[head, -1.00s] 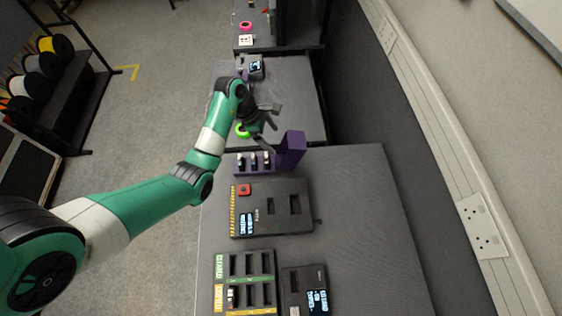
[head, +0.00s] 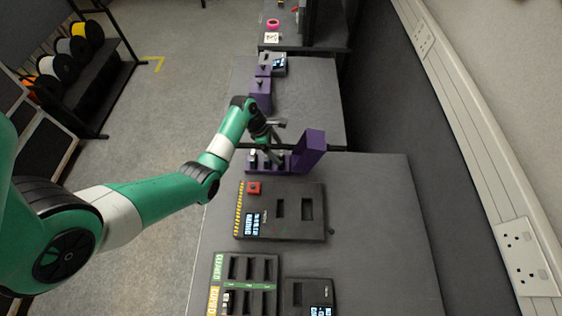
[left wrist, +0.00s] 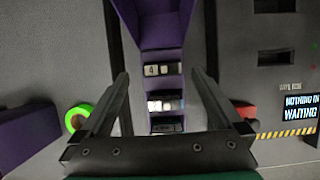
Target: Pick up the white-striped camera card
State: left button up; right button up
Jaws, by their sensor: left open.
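A purple rack (head: 312,150) stands on the bench under my left gripper (head: 280,143). In the left wrist view the rack (left wrist: 160,25) runs between the two fingers of the open left gripper (left wrist: 164,78). Small cards stand in its slots: one with pale square marks (left wrist: 163,69), one with a bright white patch (left wrist: 166,104), and a darker one (left wrist: 167,127) close to the gripper's base. I cannot tell surely which is the white-striped camera card. The fingers are on either side of the rack and hold nothing. In the head view the gripper partly hides the cards. My right gripper is out of view.
A dark console with a red button (head: 254,188) and empty slots lies in front of the rack. A slotted tray (head: 246,285) and a small display box (head: 308,294) are nearer. A bright green ring (left wrist: 77,117) lies beside the rack. Purple blocks (head: 260,95) stand farther back.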

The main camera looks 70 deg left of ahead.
aim_at(281, 155)
pick_arm(q)
jog(key=b+x, duration=0.1)
jog(key=x, duration=0.3)
jog(key=shift+d+f, duration=0.1)
jog(key=shift+d, duration=0.1)
jog(key=c, duration=1.4)
jog(key=shift+r, duration=0.5)
notch_tip(281, 155, up, 3)
jog(key=shift+f+p, duration=0.2)
jog(key=shift+p, duration=0.5)
jog(key=s+d+r+p, duration=0.6)
jog(key=d+r, duration=0.3)
jog(key=d, duration=0.3)
jog(key=shift+s+r, duration=0.25)
jog(key=shift+s, duration=0.2)
